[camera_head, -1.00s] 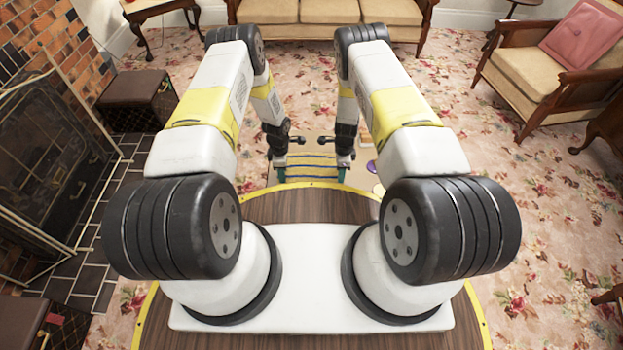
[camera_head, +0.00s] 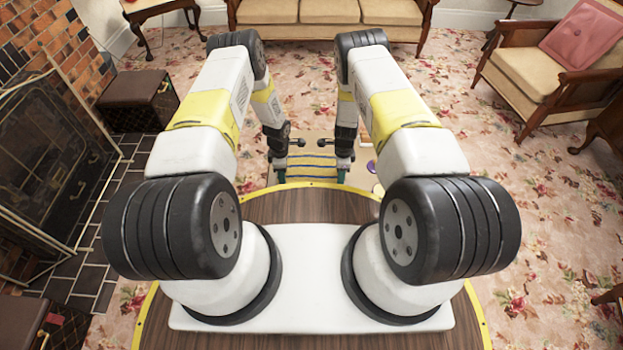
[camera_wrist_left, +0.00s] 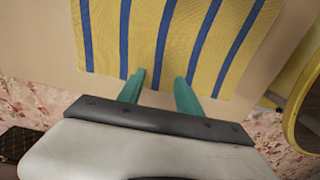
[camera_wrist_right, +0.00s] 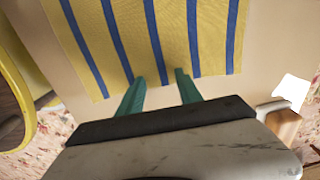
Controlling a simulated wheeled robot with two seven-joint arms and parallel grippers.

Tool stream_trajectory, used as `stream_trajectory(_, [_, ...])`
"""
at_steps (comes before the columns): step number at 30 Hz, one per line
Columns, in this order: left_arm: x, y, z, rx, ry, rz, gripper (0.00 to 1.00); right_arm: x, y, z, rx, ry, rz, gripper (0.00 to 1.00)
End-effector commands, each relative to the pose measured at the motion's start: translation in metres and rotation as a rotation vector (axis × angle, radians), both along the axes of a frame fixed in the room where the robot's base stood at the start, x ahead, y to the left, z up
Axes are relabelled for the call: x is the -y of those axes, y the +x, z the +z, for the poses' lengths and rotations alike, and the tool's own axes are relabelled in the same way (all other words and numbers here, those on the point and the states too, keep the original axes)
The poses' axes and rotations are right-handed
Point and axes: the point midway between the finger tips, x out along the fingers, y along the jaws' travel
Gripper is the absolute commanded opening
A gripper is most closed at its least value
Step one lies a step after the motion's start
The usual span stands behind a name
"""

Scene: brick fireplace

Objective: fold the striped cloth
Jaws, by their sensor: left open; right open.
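The striped cloth (camera_head: 312,163) is yellow with blue stripes and lies flat on a tan surface between my two hands in the head view. In the left wrist view the cloth (camera_wrist_left: 188,40) shows one edge close to my left gripper (camera_wrist_left: 160,77). Its teal fingers are apart and empty, with the tips over or at that edge. In the right wrist view the cloth (camera_wrist_right: 130,35) has an edge close to my right gripper (camera_wrist_right: 160,76), whose fingers are also apart with tips at the edge. I cannot tell whether the fingertips touch the cloth.
A white item (camera_wrist_right: 291,91) and a brown wooden item (camera_wrist_right: 284,124) lie right of my right gripper. A small purple item (camera_head: 371,166) shows beside the right arm. A sofa (camera_head: 330,12) stands beyond.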

Motion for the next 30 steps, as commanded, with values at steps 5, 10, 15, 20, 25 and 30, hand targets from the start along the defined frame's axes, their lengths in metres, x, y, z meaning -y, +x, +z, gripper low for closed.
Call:
stream_trajectory(5, [-0.0001,-0.0005,-0.0002,-0.001,0.0,0.0,0.32,0.0002,-0.0001,-0.0018,0.0,0.0,0.0,0.32])
stream_trajectory(10, [-0.0001,-0.0005,-0.0003,-0.001,0.0,0.0,0.15,0.0002,-0.0003,-0.0018,-0.001,0.0,0.0,0.15])
stream_trajectory(15, [-0.0001,-0.0006,-0.0003,-0.001,0.0,0.0,0.0,0.0003,-0.0004,-0.0019,-0.001,0.0,0.0,0.0])
stream_trajectory(20, [-0.0002,-0.0006,-0.0004,-0.001,0.0,0.0,0.0,0.0003,-0.0005,-0.0019,-0.001,0.0,0.0,0.0])
stream_trajectory(25, [-0.0003,-0.0007,-0.0004,-0.001,0.0,0.0,0.0,0.0004,-0.0006,-0.002,-0.001,0.0,0.0,0.0])
stream_trajectory(30, [-0.0004,-0.0008,-0.0004,-0.001,0.001,0.0,0.0,0.0004,-0.0006,-0.002,-0.001,0.0,0.0,0.0])
